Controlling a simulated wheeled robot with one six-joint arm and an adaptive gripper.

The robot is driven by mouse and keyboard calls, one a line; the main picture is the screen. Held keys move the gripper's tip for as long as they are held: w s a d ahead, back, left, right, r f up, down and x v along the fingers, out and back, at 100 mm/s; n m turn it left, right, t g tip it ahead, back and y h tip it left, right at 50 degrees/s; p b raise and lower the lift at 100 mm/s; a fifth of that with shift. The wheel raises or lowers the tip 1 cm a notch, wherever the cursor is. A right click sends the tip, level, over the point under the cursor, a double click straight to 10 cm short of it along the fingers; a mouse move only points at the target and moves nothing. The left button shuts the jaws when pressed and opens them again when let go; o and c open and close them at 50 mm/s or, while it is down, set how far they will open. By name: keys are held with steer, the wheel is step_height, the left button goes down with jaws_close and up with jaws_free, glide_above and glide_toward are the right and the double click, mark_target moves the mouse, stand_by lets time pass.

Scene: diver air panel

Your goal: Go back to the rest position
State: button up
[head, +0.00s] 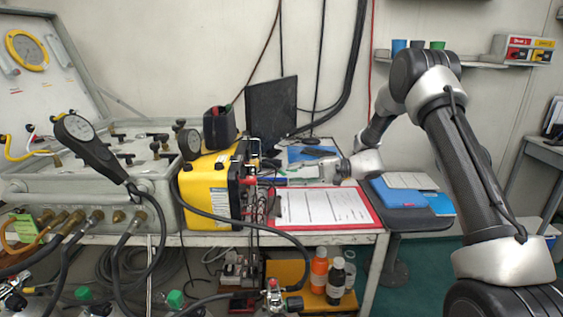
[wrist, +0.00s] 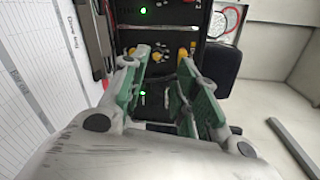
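My gripper (head: 282,170) is above the table, close to the connector side of the yellow and black case (head: 208,192). It also shows in the wrist view (wrist: 163,60), with its two green-padded fingers apart and nothing seen between them. Past the fingertips is a black panel (wrist: 165,14) with yellow fittings and green lights. I cannot tell whether the fingertips touch anything there. My arm reaches in from the right of the head view.
A red clipboard (head: 325,208) with a white sheet lies on the table below my gripper. A dark monitor (head: 271,112) stands behind. Blue folders (head: 404,192) lie to the right, below my arm. Hoses and a handheld gauge (head: 80,131) are at left. Bottles (head: 319,270) stand below the table.

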steer(key=s+d+r+n+h, duration=0.1)
steer(key=s+d+r+h, duration=0.1)
steer(key=s+d+r, duration=0.3)
steer(key=s+r+n+g+h, duration=0.1)
steer(key=s+r+h, duration=0.15)
steer(key=s, duration=0.45)
steer(key=s+d+r+h, duration=0.2)
steer(key=s+d+r, duration=0.1)
steer(key=s+r, duration=0.15)
steer(key=s+d+r+t+h, duration=0.1)
steer(key=s+d+t+h, duration=0.1)
steer(key=s+d+h, duration=0.3)
steer(key=s+d+r+n+t+h, duration=0.1)
steer(key=s+d+h, duration=0.4)
steer(key=s+d, duration=0.9)
steer(key=s+r+t, duration=0.1)
steer(key=s+t, duration=0.1)
steer(key=shift+s, duration=0.3)
